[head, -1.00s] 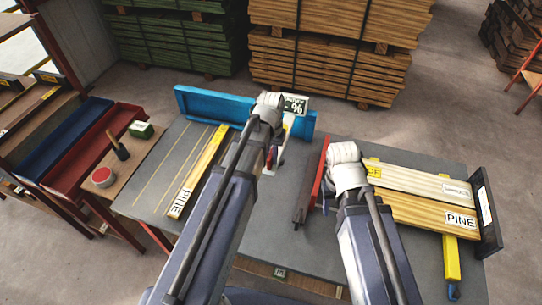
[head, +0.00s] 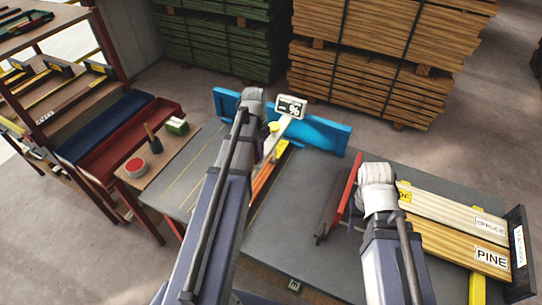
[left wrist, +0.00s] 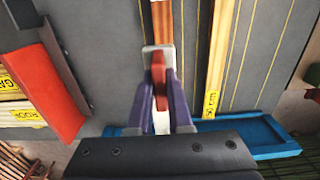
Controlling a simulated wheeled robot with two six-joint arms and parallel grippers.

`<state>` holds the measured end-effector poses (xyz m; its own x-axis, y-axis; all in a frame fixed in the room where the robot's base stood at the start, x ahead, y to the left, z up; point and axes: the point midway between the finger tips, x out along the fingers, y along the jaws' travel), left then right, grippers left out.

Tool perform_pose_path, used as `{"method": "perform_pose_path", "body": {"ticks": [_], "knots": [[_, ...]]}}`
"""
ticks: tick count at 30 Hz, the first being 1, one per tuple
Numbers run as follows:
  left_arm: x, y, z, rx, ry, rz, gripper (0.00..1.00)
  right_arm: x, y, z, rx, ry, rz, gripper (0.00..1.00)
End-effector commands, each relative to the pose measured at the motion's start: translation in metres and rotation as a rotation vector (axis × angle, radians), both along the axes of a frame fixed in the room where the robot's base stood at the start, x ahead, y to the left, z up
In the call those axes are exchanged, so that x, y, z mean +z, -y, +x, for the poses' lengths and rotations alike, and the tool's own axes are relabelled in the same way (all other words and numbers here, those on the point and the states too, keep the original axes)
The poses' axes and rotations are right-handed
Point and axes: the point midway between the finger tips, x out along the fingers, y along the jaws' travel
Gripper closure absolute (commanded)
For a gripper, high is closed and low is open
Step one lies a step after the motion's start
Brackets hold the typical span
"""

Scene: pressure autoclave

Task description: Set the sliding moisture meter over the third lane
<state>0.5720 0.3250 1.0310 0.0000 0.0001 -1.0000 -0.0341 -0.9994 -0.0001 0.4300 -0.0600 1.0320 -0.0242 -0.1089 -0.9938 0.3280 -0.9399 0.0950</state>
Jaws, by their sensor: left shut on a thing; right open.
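The sliding moisture meter shows its dark "- %" display (head: 290,107) in front of the blue rail (head: 325,134). Its pale arm comes forward over an orange-brown board (head: 263,183). In the left wrist view, my left gripper (left wrist: 159,98) is shut on the meter's red handle (left wrist: 158,74), above that board (left wrist: 162,22). In the head view, my left wrist hides the handle and jaws. Thin lane lines (left wrist: 190,45) mark the grey table; my arm hides several, so I cannot tell the lane number. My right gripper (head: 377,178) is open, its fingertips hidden.
A red bar (head: 347,192) stands beside my right wrist. Boards labelled SPRUCE (head: 450,207) and PINE (head: 455,246) lie at the right against a dark end plate (head: 519,252). A side shelf (head: 155,170) holds a red tin and a brush. Bare table lies between the meter and the red bar.

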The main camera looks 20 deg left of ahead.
Motion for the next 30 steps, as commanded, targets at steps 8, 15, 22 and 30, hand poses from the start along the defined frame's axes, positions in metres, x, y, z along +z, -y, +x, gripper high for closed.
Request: {"method": "perform_pose_path", "body": {"ticks": [8, 15, 22, 30], "knots": [[0.0, -0.0111, 0.0005, 0.0, 0.0, 0.001, 1.0, 0.0, 0.0, 0.0, 0.0, 0.0, 0.0, 0.5], [0.0, -0.0108, 0.0005, 0.0, 0.0, 0.001, 1.0, 0.0, 0.0, 0.0, 0.0, 0.0, 0.0, 0.5], [0.0, -0.0105, 0.0005, 0.0, 0.0, 0.0, 0.57, 0.0, 0.0, 0.0, 0.0, 0.0, 0.0, 0.5], [0.0001, -0.0102, 0.0004, 0.0, 0.0, 0.0, 0.53, 0.0001, 0.0, 0.0, 0.0, 0.0, 0.0, 0.5]]}}
